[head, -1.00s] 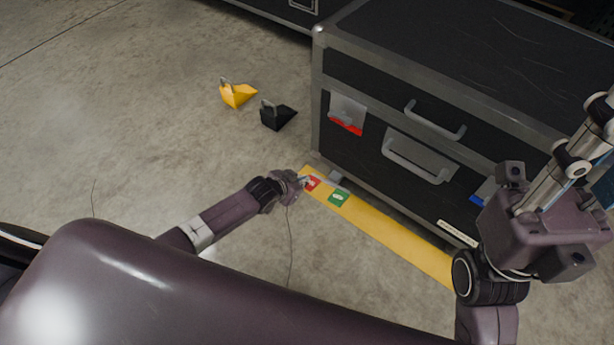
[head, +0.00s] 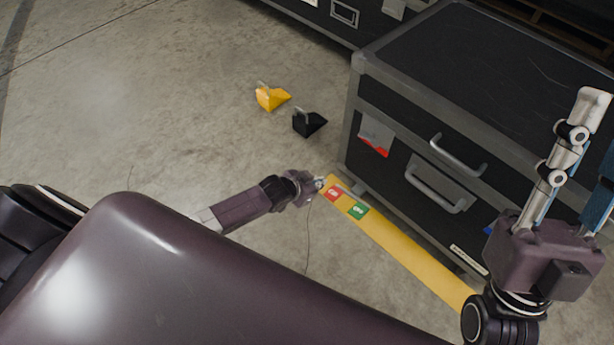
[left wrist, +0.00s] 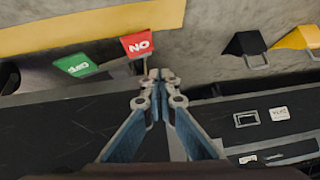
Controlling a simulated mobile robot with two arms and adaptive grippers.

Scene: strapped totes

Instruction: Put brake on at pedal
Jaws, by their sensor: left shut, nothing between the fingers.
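The long yellow pedal bar (head: 405,246) lies along the foot of a black strapped case (head: 400,150). At its far end are a red ON pedal (head: 333,193) and, beside it, a green OFF pedal (head: 358,210). Both also show in the left wrist view, the red one (left wrist: 138,44) and the green one (left wrist: 76,65). My left gripper (head: 321,184) is shut and empty, its tips beside the red pedal; the wrist view shows the tips (left wrist: 158,75) together. Whether they touch the pedal I cannot tell. My right gripper (head: 597,130) is raised at the right, fingers apart, one tip cut off.
A yellow wheel chock (head: 271,98) and a black wheel chock (head: 309,123) stand on the concrete floor left of the case. Another dark case (head: 325,15) is behind. The case front has protruding handles (head: 436,188). The floor to the left is clear.

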